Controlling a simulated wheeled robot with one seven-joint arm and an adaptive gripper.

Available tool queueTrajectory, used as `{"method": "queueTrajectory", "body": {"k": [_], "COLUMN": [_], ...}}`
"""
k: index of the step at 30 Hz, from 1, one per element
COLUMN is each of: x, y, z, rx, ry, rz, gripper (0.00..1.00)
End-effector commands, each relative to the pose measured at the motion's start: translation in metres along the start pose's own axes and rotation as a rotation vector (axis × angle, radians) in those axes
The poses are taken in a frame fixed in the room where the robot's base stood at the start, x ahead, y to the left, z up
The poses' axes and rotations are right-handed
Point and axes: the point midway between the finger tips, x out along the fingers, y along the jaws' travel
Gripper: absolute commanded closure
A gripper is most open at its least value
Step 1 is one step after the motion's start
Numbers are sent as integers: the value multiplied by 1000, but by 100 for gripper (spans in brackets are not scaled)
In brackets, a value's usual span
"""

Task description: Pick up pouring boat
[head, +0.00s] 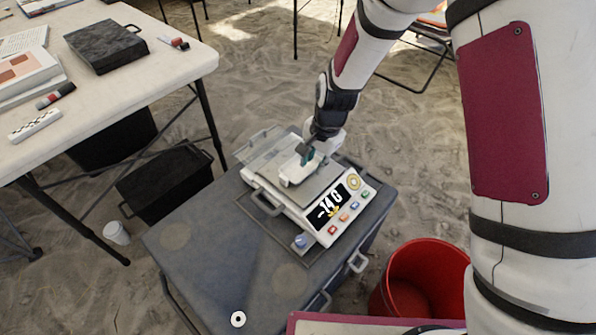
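A white pouring boat (296,174) is on or just above the pan of the white scale (275,203), on top of the grey case (185,245). I cannot tell whether it touches the pan. My gripper (306,152) reaches down from the upper right to the boat's far end, with its teal fingertips at the boat. The fingers are small and partly hidden, so their grip on the boat is unclear. The scale's lit display (329,203) seems to read -14 G.
A clear scale lid (262,142) stands open behind the pan. A red bucket (420,275) stands on the sand at lower right. A white table (135,75) with a dark box (106,46) is at left. A black bin (165,183) and a white cup (116,233) are beside the case.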

Motion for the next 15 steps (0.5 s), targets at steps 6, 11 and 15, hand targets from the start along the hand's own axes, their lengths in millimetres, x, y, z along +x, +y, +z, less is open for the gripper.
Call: {"method": "queueTrajectory", "body": {"k": [6,11,15], "x": [19,43,53], "y": [-2,-4,-5], "z": [-2,-3,-3], "rx": [1,0,-1], "ry": [-1,-2,0], "rz": [0,3,0], "gripper": [74,74,74]}}
